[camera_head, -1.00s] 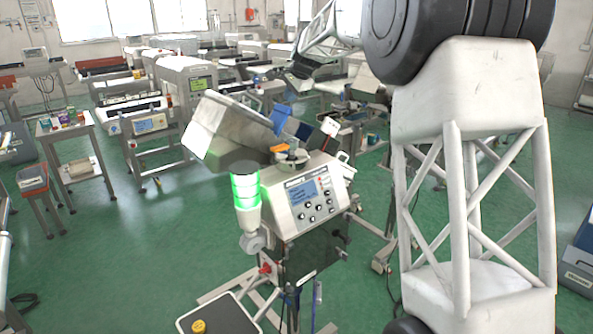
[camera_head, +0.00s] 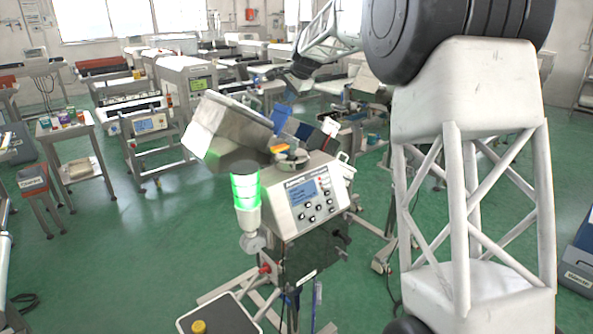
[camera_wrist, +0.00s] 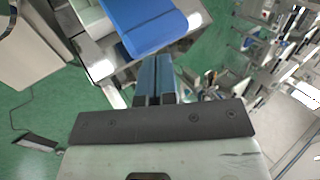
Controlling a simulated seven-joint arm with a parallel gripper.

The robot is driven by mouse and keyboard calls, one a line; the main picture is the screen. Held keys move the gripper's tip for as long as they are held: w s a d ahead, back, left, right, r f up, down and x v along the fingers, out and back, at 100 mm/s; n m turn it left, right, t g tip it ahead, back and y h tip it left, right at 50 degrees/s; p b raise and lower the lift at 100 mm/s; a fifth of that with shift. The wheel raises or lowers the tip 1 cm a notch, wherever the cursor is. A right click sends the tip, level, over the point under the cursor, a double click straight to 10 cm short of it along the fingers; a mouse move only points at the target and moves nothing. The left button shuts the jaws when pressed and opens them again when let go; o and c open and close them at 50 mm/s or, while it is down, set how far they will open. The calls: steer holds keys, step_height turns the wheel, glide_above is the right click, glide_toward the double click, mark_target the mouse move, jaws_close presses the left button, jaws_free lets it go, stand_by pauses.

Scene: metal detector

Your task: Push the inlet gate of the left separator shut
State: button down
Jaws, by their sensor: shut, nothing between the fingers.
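The separator (camera_head: 308,203) with a lit green lamp and a grey control panel stands at the centre of the head view. A blue flap (camera_head: 281,119), apparently its inlet gate, stands raised at the upper end of its slanted metal housing. In the wrist view the blue flap (camera_wrist: 146,24) is large, just beyond the fingertips. My gripper (camera_wrist: 154,62) is shut and empty, its two fingers side by side and pointing towards the flap's lower edge. Whether the fingertips touch the flap is unclear. In the head view my gripper is small above the flap, and its tips are hard to make out.
A lamp column (camera_head: 246,200) rises at the separator's left front. Several other machines fill the background, and a small table (camera_head: 82,150) stands at the left. My own white lattice link covers the right side. Green floor is open at the left.

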mark_target(287, 110)
steer(key=shift+f, duration=0.35)
steer(key=shift+f, duration=1.2)
steer(key=shift+s+a+f, duration=0.1)
steer(key=shift+f, duration=0.05)
steer(key=shift+s+a+f, duration=0.15)
steer(key=shift+f, duration=0.15)
steer(key=shift+s+a+f, duration=0.15)
steer(key=shift+f, duration=0.1)
steer(key=shift+s+a+f, duration=0.25)
steer(key=shift+f, duration=0.3)
steer(key=shift+r, duration=3.55)
